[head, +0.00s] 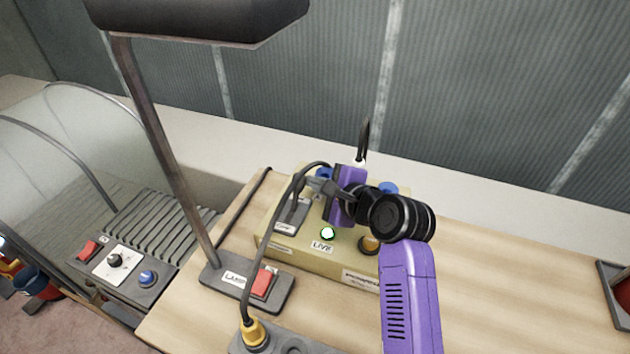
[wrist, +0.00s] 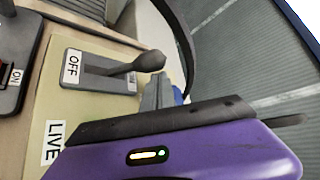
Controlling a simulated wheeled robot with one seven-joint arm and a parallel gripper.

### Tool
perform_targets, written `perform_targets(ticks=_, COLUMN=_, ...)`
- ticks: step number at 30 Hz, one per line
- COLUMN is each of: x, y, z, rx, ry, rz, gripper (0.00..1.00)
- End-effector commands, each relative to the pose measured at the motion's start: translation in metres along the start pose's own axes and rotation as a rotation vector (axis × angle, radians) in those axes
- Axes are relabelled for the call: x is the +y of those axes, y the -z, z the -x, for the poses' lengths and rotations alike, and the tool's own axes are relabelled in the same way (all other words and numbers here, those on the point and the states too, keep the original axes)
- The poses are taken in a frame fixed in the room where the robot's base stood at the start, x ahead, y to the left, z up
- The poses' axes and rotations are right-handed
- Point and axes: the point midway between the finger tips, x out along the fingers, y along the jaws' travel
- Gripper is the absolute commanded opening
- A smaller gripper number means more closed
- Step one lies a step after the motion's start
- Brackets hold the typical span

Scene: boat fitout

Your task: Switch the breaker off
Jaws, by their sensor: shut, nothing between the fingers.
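The breaker is a grey plate (head: 291,216) on top of a tan power box (head: 318,259). In the wrist view its slot plate (wrist: 95,72) has an OFF label at the left end. The dark-knobbed lever (wrist: 149,62) leans right, away from OFF. In the head view my gripper (head: 313,184) is over the box's back left, partly hiding the lever.
A black cable (head: 283,215) arches close by my gripper to a yellow plug (head: 254,333).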

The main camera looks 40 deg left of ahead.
Motion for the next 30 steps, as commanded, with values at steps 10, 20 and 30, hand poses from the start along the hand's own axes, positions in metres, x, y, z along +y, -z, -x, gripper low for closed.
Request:
perform_targets(ticks=10, x=0.0003, y=0.0003, z=-0.0072, rx=0.001, ry=0.000, rz=0.000, gripper=0.00)
perform_targets(ticks=20, x=0.0008, y=-0.0012, z=-0.0058, rx=0.000, ry=0.017, rz=0.019, gripper=0.00)
perform_targets(ticks=30, x=0.0021, y=-0.0073, z=-0.0008, rx=0.000, ry=0.080, rz=0.090, gripper=0.00)
